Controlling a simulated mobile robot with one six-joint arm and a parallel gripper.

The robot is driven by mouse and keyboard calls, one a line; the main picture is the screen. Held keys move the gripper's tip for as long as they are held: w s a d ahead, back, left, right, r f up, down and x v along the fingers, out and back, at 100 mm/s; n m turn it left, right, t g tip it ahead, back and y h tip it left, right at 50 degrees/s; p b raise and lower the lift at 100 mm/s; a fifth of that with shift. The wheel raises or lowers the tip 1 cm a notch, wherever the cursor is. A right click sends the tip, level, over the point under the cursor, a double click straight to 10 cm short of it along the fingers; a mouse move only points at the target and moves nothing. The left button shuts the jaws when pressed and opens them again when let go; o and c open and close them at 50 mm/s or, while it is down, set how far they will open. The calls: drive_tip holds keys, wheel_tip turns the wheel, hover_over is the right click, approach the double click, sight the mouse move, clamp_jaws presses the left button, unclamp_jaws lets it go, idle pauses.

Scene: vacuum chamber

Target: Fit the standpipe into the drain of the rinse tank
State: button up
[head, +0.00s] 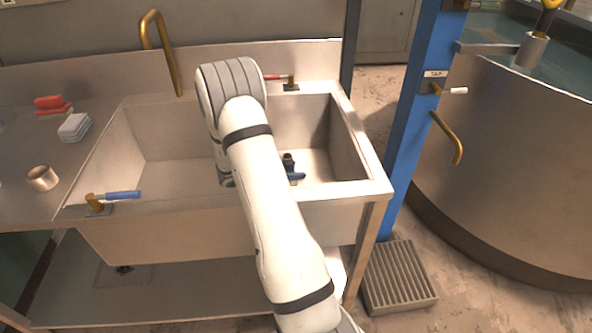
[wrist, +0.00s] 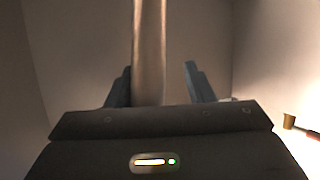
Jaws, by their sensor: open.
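The rinse tank (head: 165,178) is a deep steel basin in a bench. My arm reaches over its front wall. Part of my gripper (head: 293,168) shows low inside the tank at the right, beside the arm. In the wrist view my gripper (wrist: 158,88) is open, with a dark left finger and a bluish right finger. A plain tube, apparently the standpipe (wrist: 149,45), runs between the fingers, nearer the left one, with a clear gap to the right one. Its lower part is hidden by the gripper body. I cannot see the drain, nor the standpipe in the head view.
A brass spout (head: 163,45) arches at the tank's back left. A red-handled valve (head: 290,84) is on the back rim, a blue-handled valve (head: 112,196) at the front left. A steel cup (head: 43,178) stands on the left bench. A blue post (head: 412,120) rises at the right.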

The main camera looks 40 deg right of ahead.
drive_tip(key=v, duration=0.9)
drive_tip(key=w+a+r+n+t+y, duration=0.4)
drive_tip(key=w+a+r+n+t, duration=0.15)
drive_tip(key=w+r+t, duration=0.35)
drive_tip(key=s+a+r+n+t+y, duration=0.25)
drive_tip(key=a+r+n+y, duration=0.4)
drive_tip(key=a, duration=0.55)
drive_tip(key=s+a+r+n+g+y, duration=0.1)
drive_tip(key=s+a+n+y, duration=0.2)
drive_tip(key=s, duration=0.4)
drive_tip(key=s+a+r+n+g+y, duration=0.1)
drive_tip(key=s+a+n+g+y, duration=0.1)
drive_tip(key=s+a, duration=0.3)
drive_tip(key=s+d+f+n+g+h, duration=0.1)
drive_tip(key=s+d+n+g+h, duration=0.1)
drive_tip(key=s, duration=1.4)
drive_tip(key=shift+s+d+f+n+g, duration=0.2)
drive_tip(key=shift+d+n+g, duration=0.35)
drive_tip(key=shift+g, duration=0.6)
drive_tip(key=shift+d+r, duration=0.1)
